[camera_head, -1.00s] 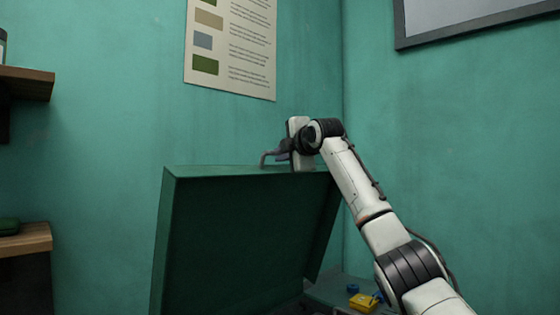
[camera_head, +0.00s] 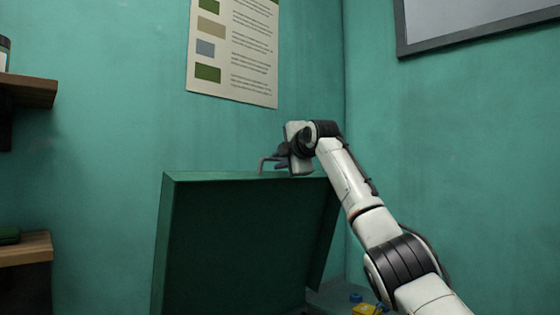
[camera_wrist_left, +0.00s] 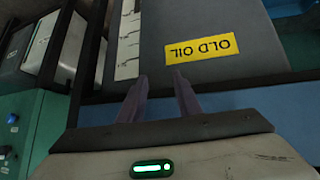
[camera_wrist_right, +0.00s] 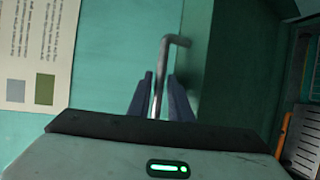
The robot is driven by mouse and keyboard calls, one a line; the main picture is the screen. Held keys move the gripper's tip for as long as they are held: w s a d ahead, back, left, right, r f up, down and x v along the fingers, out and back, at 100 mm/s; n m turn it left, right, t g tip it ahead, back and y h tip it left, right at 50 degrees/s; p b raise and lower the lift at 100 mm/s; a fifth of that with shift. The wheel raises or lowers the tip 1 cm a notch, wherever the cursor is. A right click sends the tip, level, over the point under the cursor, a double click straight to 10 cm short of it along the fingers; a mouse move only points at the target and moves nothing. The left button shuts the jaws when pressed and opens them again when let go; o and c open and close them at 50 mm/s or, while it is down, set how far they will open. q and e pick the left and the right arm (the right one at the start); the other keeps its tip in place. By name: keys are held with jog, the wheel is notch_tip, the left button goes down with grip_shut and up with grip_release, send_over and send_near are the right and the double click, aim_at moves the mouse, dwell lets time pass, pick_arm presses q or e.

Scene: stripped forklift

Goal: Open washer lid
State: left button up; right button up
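The washer lid (camera_head: 240,245) is a dark green panel, raised and tilted up in front of the green wall. A thin bent metal handle (camera_head: 262,165) stands at its top edge. My right gripper (camera_head: 281,162) is at this handle. In the right wrist view the handle (camera_wrist_right: 165,58) passes between the fingers of my right gripper (camera_wrist_right: 160,78), with narrow gaps seeming to show on both sides. My left gripper (camera_wrist_left: 161,76) shows only in the left wrist view, open and empty, near a grey box with a yellow OLD OIL label (camera_wrist_left: 201,50).
A poster (camera_head: 233,55) hangs on the wall behind the lid. Wooden shelves (camera_head: 25,250) are at the left. A yellow object (camera_head: 366,309) with blue parts lies low at the right, beside my right arm. A framed panel (camera_head: 470,22) is on the right wall.

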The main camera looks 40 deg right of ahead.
jog(key=shift+a, duration=0.1)
jog(key=shift+s+a+b, duration=0.1)
jog(key=shift+s+b, duration=0.2)
jog(key=shift+b, duration=0.05)
jog(key=b+v, duration=0.4)
jog(key=v, duration=0.5)
jog(key=shift+s+r, duration=0.2)
jog(key=shift+s, duration=0.05)
jog(key=shift+a+f, duration=0.1)
